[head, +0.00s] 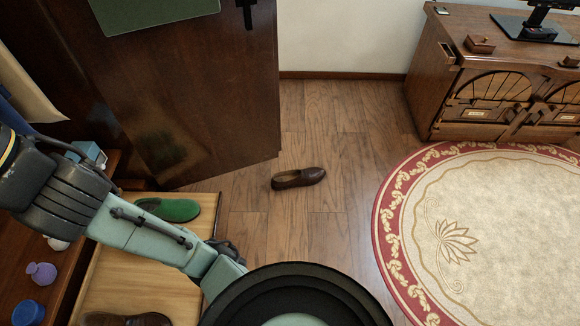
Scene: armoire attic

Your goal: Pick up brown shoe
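A dark brown slip-on shoe (300,178) lies on the wooden floor in the middle of the head view, sole down, with its toe to the right. A second brown shoe (127,320) shows partly at the bottom edge, on a light wooden board or drawer bottom (140,285). My arm reaches across the lower left, apart from the floor shoe. I cannot make out my gripper's fingers. A small dark part shows behind the arm link, but I cannot tell what it is.
A green shoe (168,209) lies on the light board. The dark armoire (200,90) stands at left. A purple item (42,274) and a blue item (28,312) sit at lower left. A cabinet (480,90) and round rug (470,230) are at right. Floor around the middle shoe is clear.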

